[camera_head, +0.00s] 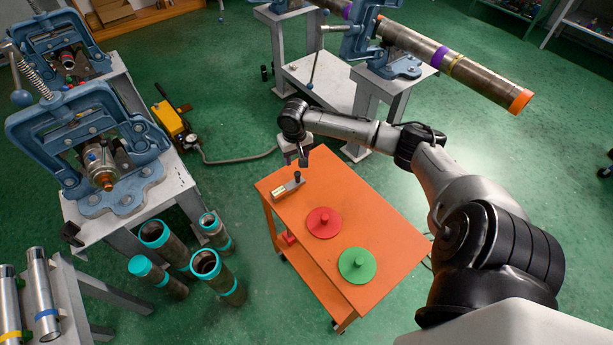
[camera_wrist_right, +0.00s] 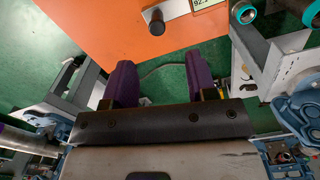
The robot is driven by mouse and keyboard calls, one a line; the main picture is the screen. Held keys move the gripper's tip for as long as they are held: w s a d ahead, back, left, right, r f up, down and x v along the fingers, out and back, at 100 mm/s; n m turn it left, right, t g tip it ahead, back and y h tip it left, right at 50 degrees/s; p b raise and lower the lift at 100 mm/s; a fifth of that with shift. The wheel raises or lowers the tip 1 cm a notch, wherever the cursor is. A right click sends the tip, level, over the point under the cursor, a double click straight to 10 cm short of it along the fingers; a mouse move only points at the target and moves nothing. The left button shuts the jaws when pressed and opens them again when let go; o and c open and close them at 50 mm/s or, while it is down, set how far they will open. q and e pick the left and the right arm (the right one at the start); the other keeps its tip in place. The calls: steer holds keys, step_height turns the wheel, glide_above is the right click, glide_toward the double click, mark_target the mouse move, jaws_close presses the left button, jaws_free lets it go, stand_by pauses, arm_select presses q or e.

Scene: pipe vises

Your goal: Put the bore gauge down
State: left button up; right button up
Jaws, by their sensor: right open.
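The bore gauge (camera_head: 288,188) lies on the orange top of the cart (camera_head: 365,215), near its far left edge, with a dark knob standing up at one end. In the right wrist view, the gauge (camera_wrist_right: 178,10) is at the top edge, partly cut off, with its dark knob and part of a numeric display showing. My right gripper (camera_head: 304,160) is at the cart's far edge, just beyond the gauge. In the right wrist view, the gripper (camera_wrist_right: 160,70) has its two purple fingers spread, nothing between them, apart from the gauge. My left gripper is not in view.
A red disc (camera_head: 323,222) and a green disc (camera_head: 357,265), each with a knob, sit on the cart. Blue pipe vises (camera_head: 90,140) stand at left, with several teal-rimmed pipes (camera_head: 205,265) on the floor. A long pipe (camera_head: 450,65) projects at the upper right.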

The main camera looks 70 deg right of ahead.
steer(key=s+a+f+n, duration=0.2)
steer(key=s+a+f, duration=0.15)
steer(key=a, duration=0.35)
steer(key=s+a+f+n, duration=0.3)
steer(key=a+f, duration=0.1)
steer(key=a, duration=0.4)
steer(key=s+a+f+n, duration=0.2)
steer(key=s+a+f, duration=0.1)
steer(key=a, duration=0.4)
steer(key=s+a+r+n+t, duration=0.3)
steer(key=s+a+r, duration=0.3)
steer(key=s+a, duration=0.6)
steer(key=shift+t, duration=0.3)
steer(key=shift+r, duration=0.1)
